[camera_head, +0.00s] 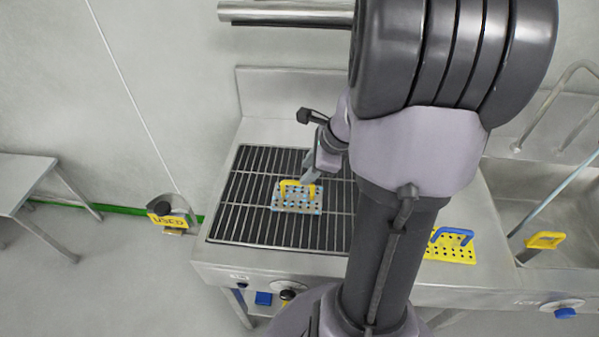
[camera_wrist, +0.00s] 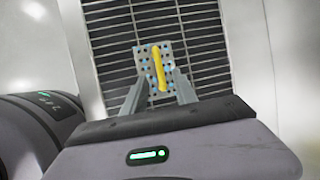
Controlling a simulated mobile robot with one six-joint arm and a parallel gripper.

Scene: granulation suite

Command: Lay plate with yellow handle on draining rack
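The plate (camera_head: 291,208) is pale blue-grey with holes and a raised yellow handle (camera_head: 290,184). It appears to lie flat on the draining rack (camera_head: 240,214), a dark grid of metal bars set in the steel counter. The plate (camera_wrist: 147,66) and its yellow handle (camera_wrist: 158,70) also show in the wrist view, over the bars of the rack (camera_wrist: 205,45). My gripper (camera_wrist: 157,80) points at the plate, with its fingers apart on either side of the handle and gaps visible between. In the head view my gripper (camera_head: 312,178) is just above the handle.
A yellow perforated plate with a blue handle (camera_head: 452,238) lies on the counter at right, partly hidden by my arm. A sink (camera_head: 560,215) with a yellow item (camera_head: 545,240) at its edge is further right. A steel rail (camera_head: 285,12) is on the wall. Rack bars left of the plate are clear.

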